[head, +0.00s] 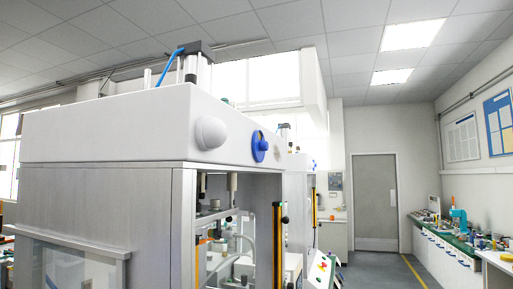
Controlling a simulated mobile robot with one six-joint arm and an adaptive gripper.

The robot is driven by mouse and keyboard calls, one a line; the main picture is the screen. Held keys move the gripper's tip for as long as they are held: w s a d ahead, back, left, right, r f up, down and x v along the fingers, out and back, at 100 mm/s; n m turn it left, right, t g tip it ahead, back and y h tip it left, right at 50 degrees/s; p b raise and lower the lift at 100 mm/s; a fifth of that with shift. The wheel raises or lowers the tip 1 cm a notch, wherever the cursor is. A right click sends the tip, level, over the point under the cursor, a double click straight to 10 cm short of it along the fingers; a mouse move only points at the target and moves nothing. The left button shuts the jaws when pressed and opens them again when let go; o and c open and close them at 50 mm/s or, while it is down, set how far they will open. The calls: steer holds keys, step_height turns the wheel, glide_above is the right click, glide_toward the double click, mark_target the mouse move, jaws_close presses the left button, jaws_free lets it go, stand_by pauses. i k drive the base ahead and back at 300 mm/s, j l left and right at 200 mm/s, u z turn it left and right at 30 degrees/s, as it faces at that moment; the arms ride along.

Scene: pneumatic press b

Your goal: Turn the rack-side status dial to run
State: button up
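A smaller blue round part (314,165) shows on a second machine behind. I cannot tell which is the rack-side status dial, and no run marking can be read. My gripper is not in view.
The near press fills the left and middle, with an open bay edged by yellow-black posts (279,245). A sloped button panel (321,268) stands beside it. A cluttered bench (440,250) lines the right wall. The floor (385,270) before the grey door (375,200) is clear.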

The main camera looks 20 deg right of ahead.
mark_target(264, 145)
steer(key=i+l, duration=0.1)
steer(key=l, duration=0.3)
steer(key=i+l, duration=0.15)
steer(key=l, duration=0.25)
steer(key=i+l, duration=0.1)
steer(key=l, duration=0.3)
steer(key=i+l, duration=0.1)
steer(key=l, duration=0.3)
